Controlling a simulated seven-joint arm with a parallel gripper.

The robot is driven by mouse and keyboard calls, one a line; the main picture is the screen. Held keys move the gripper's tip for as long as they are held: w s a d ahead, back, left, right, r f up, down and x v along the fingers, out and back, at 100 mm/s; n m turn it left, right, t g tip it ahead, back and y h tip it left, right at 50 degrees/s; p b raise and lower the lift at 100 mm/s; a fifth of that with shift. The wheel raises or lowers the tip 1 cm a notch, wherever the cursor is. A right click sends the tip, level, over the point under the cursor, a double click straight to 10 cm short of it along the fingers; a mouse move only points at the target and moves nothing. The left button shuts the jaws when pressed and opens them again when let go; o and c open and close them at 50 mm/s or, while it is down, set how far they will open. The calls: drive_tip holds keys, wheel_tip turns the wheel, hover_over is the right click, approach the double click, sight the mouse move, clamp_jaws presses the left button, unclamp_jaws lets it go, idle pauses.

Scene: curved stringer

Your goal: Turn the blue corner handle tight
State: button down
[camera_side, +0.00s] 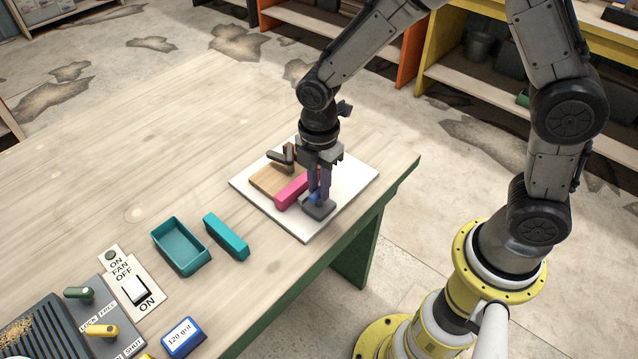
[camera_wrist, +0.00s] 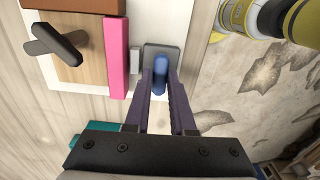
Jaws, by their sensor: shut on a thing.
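The blue corner handle (camera_wrist: 160,76) sits on a dark grey block (camera_wrist: 176,53) at the corner of a white board (camera_side: 258,206). In the side view the handle (camera_side: 314,197) is mostly hidden behind my fingers. My gripper (camera_wrist: 160,82) points down at the block, with its two purple fingers shut on the handle, one on each side. A pink bar (camera_wrist: 117,55) lies beside the block, along the edge of a light wooden piece (camera_side: 268,181). A dark, crossed lever or knob (camera_wrist: 56,43) stands on the wooden piece.
The board lies near the table's right edge (camera_side: 400,178). A teal open box (camera_side: 180,246), a teal lid (camera_side: 226,237), a fan switch plate (camera_side: 133,288), a blue-rimmed 120 grit box (camera_side: 183,337) and a dark grey machine (camera_side: 50,330) stand at lower left. The table behind the board is clear.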

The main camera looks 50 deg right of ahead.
drive_tip(key=m, duration=0.5)
drive_tip(key=shift+m, duration=0.4)
drive_tip(key=m, duration=1)
drive_tip(key=shift+r+m, duration=0.1)
drive_tip(key=shift+m, duration=0.3)
drive_tip(key=m, duration=0.4)
drive_tip(key=shift+m, duration=0.3)
drive_tip(key=c, duration=0.8)
unclamp_jaws()
drive_tip(key=shift+o, duration=0.2)
wheel_tip(320, 180, up, 14)
